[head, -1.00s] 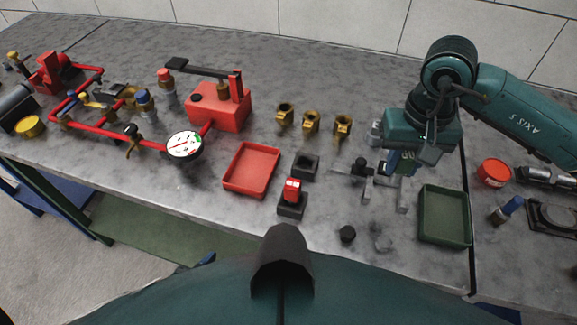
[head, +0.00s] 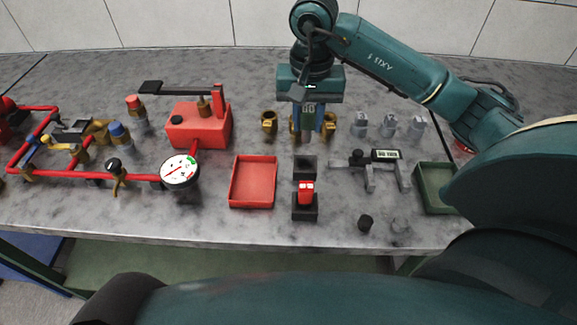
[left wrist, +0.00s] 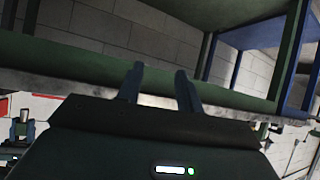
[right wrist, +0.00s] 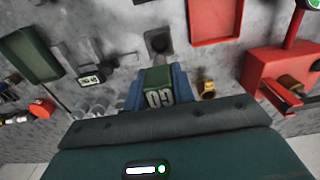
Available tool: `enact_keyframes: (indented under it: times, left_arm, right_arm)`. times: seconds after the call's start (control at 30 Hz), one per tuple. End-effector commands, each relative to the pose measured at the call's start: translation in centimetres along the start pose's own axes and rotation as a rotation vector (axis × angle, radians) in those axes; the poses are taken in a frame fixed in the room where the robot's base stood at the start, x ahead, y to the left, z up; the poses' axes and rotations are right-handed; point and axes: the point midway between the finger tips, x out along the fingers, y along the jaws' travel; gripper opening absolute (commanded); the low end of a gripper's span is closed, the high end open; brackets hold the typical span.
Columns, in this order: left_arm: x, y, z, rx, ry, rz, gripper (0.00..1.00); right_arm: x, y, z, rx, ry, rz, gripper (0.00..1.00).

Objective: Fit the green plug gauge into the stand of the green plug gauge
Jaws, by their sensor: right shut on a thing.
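The green plug gauge (right wrist: 158,78), marked GO, is held between the blue fingers of my right gripper (right wrist: 157,90). In the head view my right gripper (head: 309,132) is behind the dark square stand (head: 305,167), which is empty. The gauge (head: 309,107) is partly hidden there by the fingers. In the right wrist view the stand (right wrist: 158,40) shows its dark hole just beyond the gauge, apart from it. A second stand (head: 305,211) in front holds a red gauge (head: 306,191). My left gripper (left wrist: 161,88) is open and empty, low by the table's side.
A red tray (head: 253,182) lies left of the stands; a caliper-like tool (head: 370,162) and a green tray (head: 436,187) lie to the right. Brass fittings (head: 269,122) stand behind, around my right gripper. Grey fittings (head: 389,124) stand farther right. The red pump (head: 198,126) is at left.

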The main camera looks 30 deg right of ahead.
Motion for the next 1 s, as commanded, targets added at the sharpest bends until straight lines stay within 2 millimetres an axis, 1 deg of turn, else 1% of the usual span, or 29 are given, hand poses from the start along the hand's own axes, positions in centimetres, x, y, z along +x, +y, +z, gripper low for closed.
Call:
enact_keyframes:
  times: [0.1, 0.2, 0.3, 0.47, 0.67, 0.73, 0.9, 1.0]
  left_arm:
    - [-0.2, 0.0, -0.2, 0.000, -0.003, 0.000, 0.36]
    - [-0.3, 0.0, -0.2, -0.001, -0.008, -0.001, 0.36]
    - [-0.3, 0.0, 0.1, -0.003, -0.017, -0.002, 0.36]
    - [-0.3, -0.1, 0.4, -0.004, -0.026, -0.005, 0.36]
    - [-0.5, -0.3, 0.1, -0.007, -0.027, -0.011, 0.36]
    - [-0.5, -0.3, 0.1, -0.009, -0.027, -0.013, 0.36]
    - [-0.4, -0.4, 0.2, -0.010, -0.028, -0.015, 0.36]
    - [-0.2, -0.4, 0.5, -0.010, -0.028, -0.015, 0.36]
  right_arm:
    - [2.2, 0.1, 0.1, 0.001, -0.006, 0.004, 0.00]
    - [4.0, 0.1, 0.1, 0.001, -0.006, 0.003, 0.00]
    - [5.2, 0.0, 0.1, 0.000, -0.004, 0.001, 0.00]
    - [6.4, 0.0, 0.1, 0.000, -0.003, 0.000, 0.00]
    - [9.1, 0.0, 0.1, 0.000, -0.004, 0.001, 0.00]
    - [9.4, 0.0, 0.0, -0.001, 0.000, 0.000, 0.00]
    - [9.4, 0.0, 0.0, -0.001, 0.001, 0.000, 0.00]
    - [9.7, 0.0, 0.0, -0.001, 0.001, 0.000, 0.00]
